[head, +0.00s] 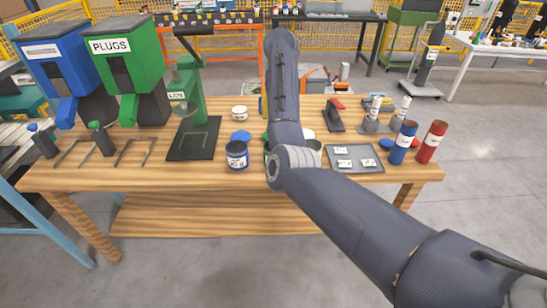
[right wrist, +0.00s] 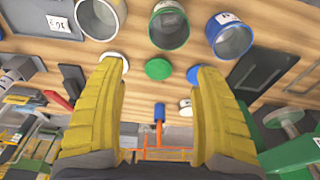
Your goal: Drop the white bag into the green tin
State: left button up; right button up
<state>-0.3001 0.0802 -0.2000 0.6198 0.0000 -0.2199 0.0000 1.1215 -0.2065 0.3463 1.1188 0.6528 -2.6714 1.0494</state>
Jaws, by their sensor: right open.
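Several small white bags with dark print (head: 343,163) lie on a grey tray (head: 374,153) at the right of the wooden bench; one white bag (right wrist: 59,24) shows at the upper left in the right wrist view. The green tin (right wrist: 168,27) is open at the top of that view, between two other open tins. In the head view my arm hides most of it. My right gripper (right wrist: 160,70) has its yellow fingers wide apart, with nothing held between them, above the bench near the lids. In the head view it is almost wholly hidden behind my arm. My left gripper is not in view.
A blue tin (head: 237,155) stands left of my arm. White (right wrist: 115,61), green (right wrist: 158,69) and blue (right wrist: 194,74) lids lie by the tins. A green press (head: 190,90) stands left; blue (head: 403,143) and red (head: 432,142) cylinders stand right.

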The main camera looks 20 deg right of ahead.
jog(key=shift+s+r, duration=0.15)
jog(key=shift+r, duration=0.6)
jog(key=shift+s+r, duration=0.1)
jog(key=shift+r, duration=0.65)
